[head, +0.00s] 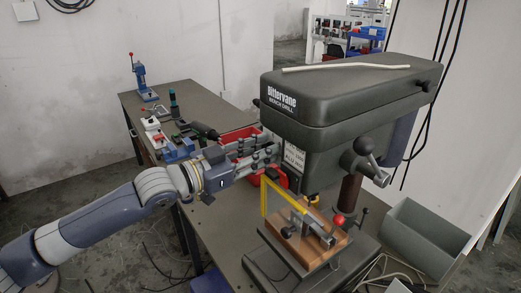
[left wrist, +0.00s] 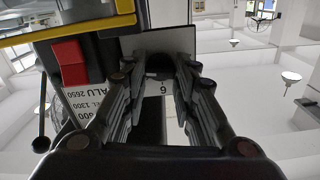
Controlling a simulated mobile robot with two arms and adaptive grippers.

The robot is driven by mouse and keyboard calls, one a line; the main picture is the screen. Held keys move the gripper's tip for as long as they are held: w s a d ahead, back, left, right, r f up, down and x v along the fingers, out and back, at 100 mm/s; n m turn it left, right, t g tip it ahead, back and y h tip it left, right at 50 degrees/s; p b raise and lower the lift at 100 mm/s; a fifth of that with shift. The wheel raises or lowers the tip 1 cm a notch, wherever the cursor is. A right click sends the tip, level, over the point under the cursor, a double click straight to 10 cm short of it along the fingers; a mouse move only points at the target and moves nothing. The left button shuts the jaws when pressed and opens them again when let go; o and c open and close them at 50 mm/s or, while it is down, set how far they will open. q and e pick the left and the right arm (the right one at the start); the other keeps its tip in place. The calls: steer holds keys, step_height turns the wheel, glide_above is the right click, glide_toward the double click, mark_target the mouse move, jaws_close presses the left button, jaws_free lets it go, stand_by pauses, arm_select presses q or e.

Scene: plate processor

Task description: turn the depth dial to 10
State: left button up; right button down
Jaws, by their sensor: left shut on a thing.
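The grey bench drill (head: 350,100) stands on the bench with its lettered side facing the left arm. My left gripper (head: 272,157) is at that side, next to the white speed label (head: 294,157). In the left wrist view, my left gripper (left wrist: 161,74) is shut on the dark depth dial (left wrist: 160,63), with a finger on each side of it. A mark like a 6 or an inverted 9 shows on the pale strip by the dial. The exact dial setting cannot be read. The fingers hide the dial in the head view. My right gripper is out of view.
A yellow-framed clear guard (head: 284,197) and a wooden block (head: 308,245) are below the drill head. A red switch (left wrist: 71,64) is beside the dial. A red bin (head: 240,136) and tools lie behind the gripper. A grey open bin (head: 427,238) is at right.

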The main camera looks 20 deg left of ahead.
arm_select(q)
steer(key=shift+f, duration=0.15)
steer(key=o, duration=0.8)
steer(key=shift+c, duration=0.2)
steer(key=v, duration=0.7)
steer(key=shift+s+a, duration=0.15)
steer(key=shift+s, duration=0.05)
